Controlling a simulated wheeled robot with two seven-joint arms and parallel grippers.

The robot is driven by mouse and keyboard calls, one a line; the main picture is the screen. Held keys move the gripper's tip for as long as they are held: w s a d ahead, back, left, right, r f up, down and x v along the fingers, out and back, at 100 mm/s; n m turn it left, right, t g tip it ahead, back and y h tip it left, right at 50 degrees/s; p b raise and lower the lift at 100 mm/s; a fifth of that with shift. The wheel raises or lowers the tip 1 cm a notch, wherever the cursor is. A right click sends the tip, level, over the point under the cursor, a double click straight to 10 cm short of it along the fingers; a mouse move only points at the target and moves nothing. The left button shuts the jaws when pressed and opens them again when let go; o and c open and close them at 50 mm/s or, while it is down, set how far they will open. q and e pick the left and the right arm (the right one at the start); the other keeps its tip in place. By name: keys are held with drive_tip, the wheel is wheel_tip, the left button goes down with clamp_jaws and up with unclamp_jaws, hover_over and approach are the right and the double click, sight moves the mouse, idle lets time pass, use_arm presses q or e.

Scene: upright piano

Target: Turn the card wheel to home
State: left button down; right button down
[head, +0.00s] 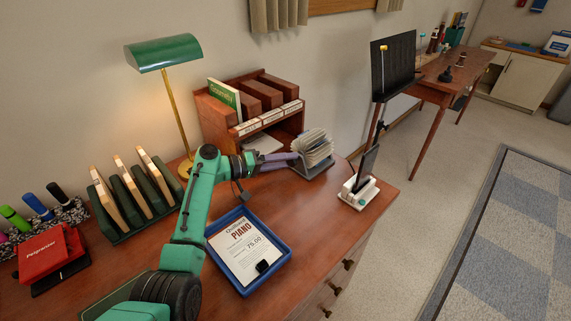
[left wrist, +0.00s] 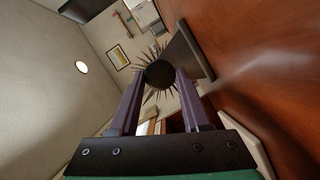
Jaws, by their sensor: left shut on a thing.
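The card wheel (head: 314,147) is a rotary file of fanned white cards on a grey stand (head: 318,168), on the desk right of the wooden organizer. My left gripper (head: 296,157) reaches it from the left, its purple fingers at the wheel's left side. In the left wrist view the fingers (left wrist: 162,80) are closed on a dark round knob (left wrist: 160,74) at the wheel's hub, with card edges radiating around it. The grip itself is partly hidden in the head view. Which card faces front is too small to tell. My right gripper is not in view.
A wooden organizer (head: 248,107) stands behind my left forearm, with a green lamp (head: 163,52) beside it. A blue tray (head: 285,257) with a piano price sheet lies in front. A white-based device (head: 359,191) stands to the right, near the desk edge.

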use_arm(q)
drive_tip(key=n, duration=0.1)
drive_tip(key=n+h+b, duration=0.1)
drive_tip(key=shift+f+n, duration=0.3)
drive_tip(key=shift+n, duration=0.1)
drive_tip(key=shift+n+h+b, duration=0.5)
drive_tip(key=shift+n+b, duration=0.05)
drive_tip(key=shift+n, duration=0.15)
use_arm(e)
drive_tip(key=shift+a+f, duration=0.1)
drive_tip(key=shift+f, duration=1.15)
use_arm(q)
drive_tip(key=shift+c, duration=2)
unclamp_jaws()
drive_tip(key=shift+r, duration=0.1)
